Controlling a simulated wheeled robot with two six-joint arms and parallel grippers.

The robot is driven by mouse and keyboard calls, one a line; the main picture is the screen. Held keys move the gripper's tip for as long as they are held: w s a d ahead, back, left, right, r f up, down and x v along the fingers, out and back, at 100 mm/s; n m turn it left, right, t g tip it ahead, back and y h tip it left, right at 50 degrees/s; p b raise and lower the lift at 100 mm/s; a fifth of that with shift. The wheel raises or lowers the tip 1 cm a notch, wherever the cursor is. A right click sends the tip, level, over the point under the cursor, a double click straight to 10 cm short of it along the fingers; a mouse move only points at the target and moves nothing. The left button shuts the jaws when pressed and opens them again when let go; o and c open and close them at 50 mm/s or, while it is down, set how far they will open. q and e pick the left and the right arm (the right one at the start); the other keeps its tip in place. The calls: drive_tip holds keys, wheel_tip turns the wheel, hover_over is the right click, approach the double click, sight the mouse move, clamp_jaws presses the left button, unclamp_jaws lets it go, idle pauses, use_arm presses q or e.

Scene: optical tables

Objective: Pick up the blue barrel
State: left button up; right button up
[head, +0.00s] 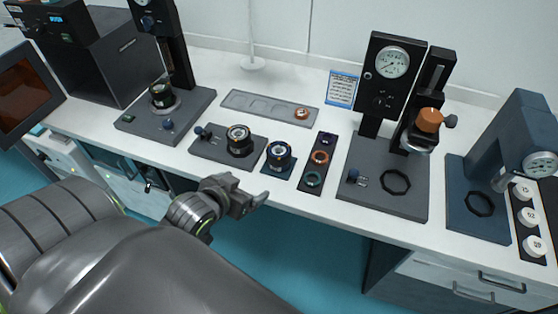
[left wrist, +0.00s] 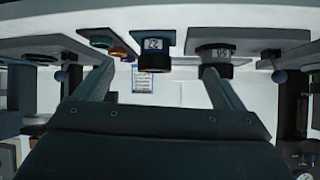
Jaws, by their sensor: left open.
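The blue barrel (head: 280,154) is a short dark cylinder with a blue band and a pale glassy top. It stands upright on a small blue square plate (head: 273,172) near the table's front edge. In the left wrist view, the barrel (left wrist: 154,58) carries a white label and appears between the fingers, beyond their tips. My left gripper (head: 252,196) is open and empty, in front of the table edge and to the lower left of the barrel, apart from it. Its fingers also show in the left wrist view (left wrist: 158,72). My right gripper is not in view.
A similar dark barrel (head: 239,140) stands on a grey plate just left. A dark strip (head: 312,187) with coloured rings lies close right. Behind is a grey tray (head: 265,107) holding an orange ring. Gauge stands (head: 388,85) rise further right. The space before the table edge is open.

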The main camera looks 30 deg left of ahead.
sight(278, 151)
use_arm(q)
drive_tip(key=w, duration=0.4)
drive_tip(key=w+f+t+p, duration=0.1)
drive_tip(key=w, duration=0.4)
drive_tip(key=w+t, duration=0.1)
drive_tip(key=w, duration=0.3)
drive_tip(key=shift+w+a+f+h+p, duration=0.15)
drive_tip(key=shift+w+f+h+p, duration=0.15)
drive_tip(key=shift+f+h, duration=0.1)
drive_tip(key=shift+w+f, duration=0.15)
drive_tip(key=shift+w, duration=0.1)
drive_tip(key=shift+w+a+f+p, duration=0.15)
drive_tip(key=shift+w+p, duration=0.2)
drive_tip(key=shift+w, duration=0.15)
drive_tip(key=shift+p+x, duration=0.4)
drive_tip(key=shift+x, duration=1.6)
drive_tip(key=shift+a, duration=0.15)
drive_tip(key=c, duration=0.9)
drive_tip(key=shift+c, duration=1.1)
